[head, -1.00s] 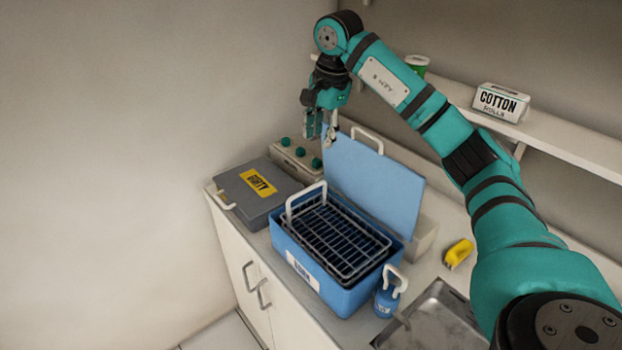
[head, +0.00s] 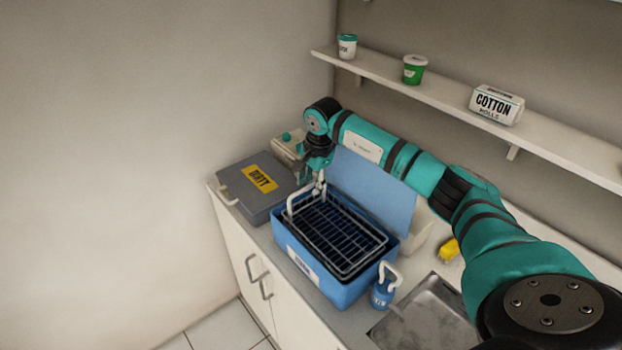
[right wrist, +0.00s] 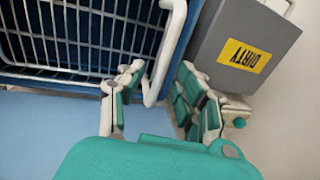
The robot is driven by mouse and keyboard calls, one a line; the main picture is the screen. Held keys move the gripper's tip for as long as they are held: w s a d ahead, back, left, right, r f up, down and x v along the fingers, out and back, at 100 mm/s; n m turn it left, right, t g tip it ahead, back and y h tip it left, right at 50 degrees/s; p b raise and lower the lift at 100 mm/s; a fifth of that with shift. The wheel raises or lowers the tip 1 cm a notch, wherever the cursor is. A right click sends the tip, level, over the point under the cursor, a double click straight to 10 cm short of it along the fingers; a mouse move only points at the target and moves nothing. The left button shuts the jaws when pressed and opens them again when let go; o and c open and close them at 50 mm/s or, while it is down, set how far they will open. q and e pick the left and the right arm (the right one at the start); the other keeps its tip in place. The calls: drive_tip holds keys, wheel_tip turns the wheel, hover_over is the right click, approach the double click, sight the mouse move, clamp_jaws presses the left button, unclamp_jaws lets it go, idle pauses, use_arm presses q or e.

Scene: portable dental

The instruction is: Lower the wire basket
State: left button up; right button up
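The wire basket (head: 335,237) sits in the mouth of the blue box (head: 352,291), its top rim near the box's rim. How deep its bottom sits is hidden. Its white loop handle (head: 296,195) stands up at the far left end. My right gripper (head: 319,184) is down at this handle. In the right wrist view, the fingers of my right gripper (right wrist: 163,82) are apart, with the white handle (right wrist: 167,60) between them and a gap on the right side. The basket's grid (right wrist: 85,35) fills the upper left there. My left gripper is not in view.
The box's blue lid (head: 372,178) stands upright behind it. A grey DIRTY case (head: 238,202) is at left. A small blue bottle (head: 382,295) and a sink (head: 425,315) are at right. A yellow object (head: 448,249) lies behind the sink. A shelf (head: 450,102) runs above.

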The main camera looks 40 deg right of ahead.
clamp_jaws()
idle(0.4)
